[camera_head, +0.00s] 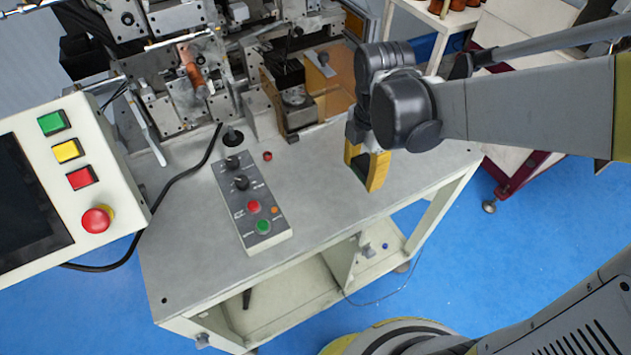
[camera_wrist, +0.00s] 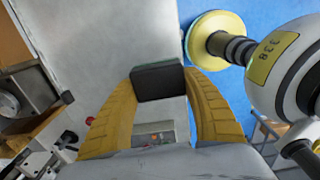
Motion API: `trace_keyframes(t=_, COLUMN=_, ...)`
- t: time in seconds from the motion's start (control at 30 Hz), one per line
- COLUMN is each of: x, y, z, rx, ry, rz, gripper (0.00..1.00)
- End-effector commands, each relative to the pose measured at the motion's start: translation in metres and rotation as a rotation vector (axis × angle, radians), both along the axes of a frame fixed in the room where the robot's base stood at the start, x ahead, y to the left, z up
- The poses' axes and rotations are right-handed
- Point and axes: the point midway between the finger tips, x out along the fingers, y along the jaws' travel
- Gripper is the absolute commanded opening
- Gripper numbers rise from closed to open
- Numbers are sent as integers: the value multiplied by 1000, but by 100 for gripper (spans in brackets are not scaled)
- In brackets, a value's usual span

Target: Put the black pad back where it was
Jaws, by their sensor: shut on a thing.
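The black pad (camera_wrist: 158,82) is a small dark block held between the yellow fingers of my gripper (camera_wrist: 160,76) in the wrist view. In the head view my gripper (camera_head: 367,172) hangs at the right part of the grey tabletop (camera_head: 320,190), fingers pointing down. A dark patch shows between the fingers there, but the pad is mostly hidden. I cannot tell how far the pad is above the tabletop.
A grey control box (camera_head: 265,225) with knobs and buttons lies on the table, left of my gripper. The winding machine (camera_head: 185,85) and a wooden-coloured block (camera_head: 335,75) stand behind. A button panel (camera_head: 75,160) juts in at left. The tabletop between box and gripper is clear.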

Motion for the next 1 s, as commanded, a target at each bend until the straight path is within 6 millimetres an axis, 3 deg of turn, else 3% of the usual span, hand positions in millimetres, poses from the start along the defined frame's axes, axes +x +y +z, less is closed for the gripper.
trace_keyframes(t=0.17, x=-7, y=15, z=-13, rx=0, ry=0, rz=-3, gripper=21)
trace_keyframes(t=0.4, x=0, y=74, z=-50, rx=0, ry=0, rz=-1, gripper=21)
trace_keyframes(t=0.6, x=3, y=106, z=-67, rx=0, ry=0, rz=-4, gripper=21)
trace_keyframes(t=0.77, x=4, y=111, z=-74, rx=0, ry=0, rz=-7, gripper=21)
trace_keyframes(t=1.0, x=4, y=111, z=-109, rx=0, ry=0, rz=-7, gripper=21)
